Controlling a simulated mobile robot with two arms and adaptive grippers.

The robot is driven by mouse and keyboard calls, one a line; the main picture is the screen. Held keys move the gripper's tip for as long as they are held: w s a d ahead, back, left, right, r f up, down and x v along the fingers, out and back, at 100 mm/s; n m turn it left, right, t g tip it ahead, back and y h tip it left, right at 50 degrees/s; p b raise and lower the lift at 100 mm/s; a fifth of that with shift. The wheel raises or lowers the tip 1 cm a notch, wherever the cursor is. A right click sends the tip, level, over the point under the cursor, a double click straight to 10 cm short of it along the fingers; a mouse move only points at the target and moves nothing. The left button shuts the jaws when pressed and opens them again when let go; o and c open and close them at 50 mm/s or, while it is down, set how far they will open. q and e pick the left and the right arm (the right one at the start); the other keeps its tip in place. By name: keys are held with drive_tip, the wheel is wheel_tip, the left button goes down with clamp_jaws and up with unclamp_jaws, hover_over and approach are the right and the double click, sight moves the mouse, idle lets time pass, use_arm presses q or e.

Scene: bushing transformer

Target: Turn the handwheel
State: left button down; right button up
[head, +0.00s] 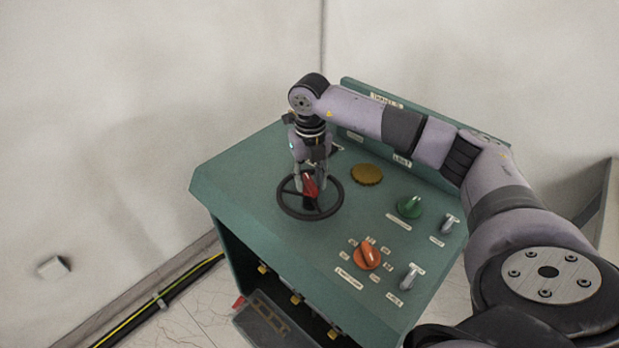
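The dark handwheel (284,205) lies flat on top of the green control console, with spokes and a red part (311,187) near its middle. My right gripper (311,186) points down over the wheel from above. Its two fingers are apart, one on each side of the red part. They look open, and I cannot tell whether they touch the wheel. The gripper partly hides the wheel's far rim. My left gripper is out of view.
The green console (240,175) also carries a yellow-brown round cap (367,174), a green knob (409,207), an orange knob (367,255) and two grey levers (409,275). Pale walls stand behind. A black and yellow cable (150,306) runs along the floor at left.

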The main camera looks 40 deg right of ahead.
sight(310, 181)
drive_tip(key=shift+r, duration=0.2)
wheel_tip(310, 181, up, 12)
drive_tip(key=shift+f, duration=0.2)
idle(0.3)
